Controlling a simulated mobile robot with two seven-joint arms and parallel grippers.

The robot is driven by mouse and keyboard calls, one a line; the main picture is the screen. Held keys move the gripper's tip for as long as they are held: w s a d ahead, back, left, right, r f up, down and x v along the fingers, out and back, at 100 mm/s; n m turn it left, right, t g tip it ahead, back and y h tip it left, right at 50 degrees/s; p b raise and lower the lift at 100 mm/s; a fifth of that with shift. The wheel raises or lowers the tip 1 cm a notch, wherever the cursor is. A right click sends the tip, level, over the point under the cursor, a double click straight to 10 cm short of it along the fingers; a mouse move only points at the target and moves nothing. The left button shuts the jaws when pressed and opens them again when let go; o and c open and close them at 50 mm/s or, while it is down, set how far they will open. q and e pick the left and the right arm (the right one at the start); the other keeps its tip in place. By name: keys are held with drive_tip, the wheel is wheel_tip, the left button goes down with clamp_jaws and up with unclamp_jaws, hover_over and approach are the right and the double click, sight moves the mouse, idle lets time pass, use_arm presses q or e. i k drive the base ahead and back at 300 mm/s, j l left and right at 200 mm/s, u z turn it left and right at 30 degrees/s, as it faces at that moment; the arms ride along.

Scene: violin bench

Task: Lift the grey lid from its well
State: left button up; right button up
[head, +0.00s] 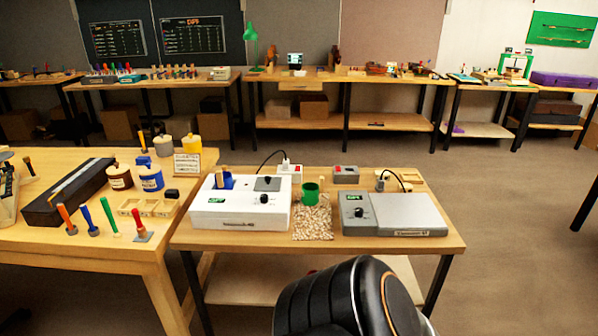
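A dark grey square lid (267,184) lies flat on top of a white box-shaped appliance (240,208), on its right half, with a small knob on it. It seems to cover an opening there; the well under it is hidden. A blue piece (224,181) sits in the left part of the appliance's top, with a wooden handle sticking up. Neither of my grippers shows. A black rounded part of my own body fills the bottom middle, clear of the appliance in the picture.
A green cup (311,193) stands on a speckled mat (313,222) right of the appliance. A grey machine (393,213) stands further right. The wooden table on the left (120,246) holds jars, handled tools and a long dark case (68,191).

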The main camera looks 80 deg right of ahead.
sight(268, 184)
drive_tip(key=z, duration=2.3)
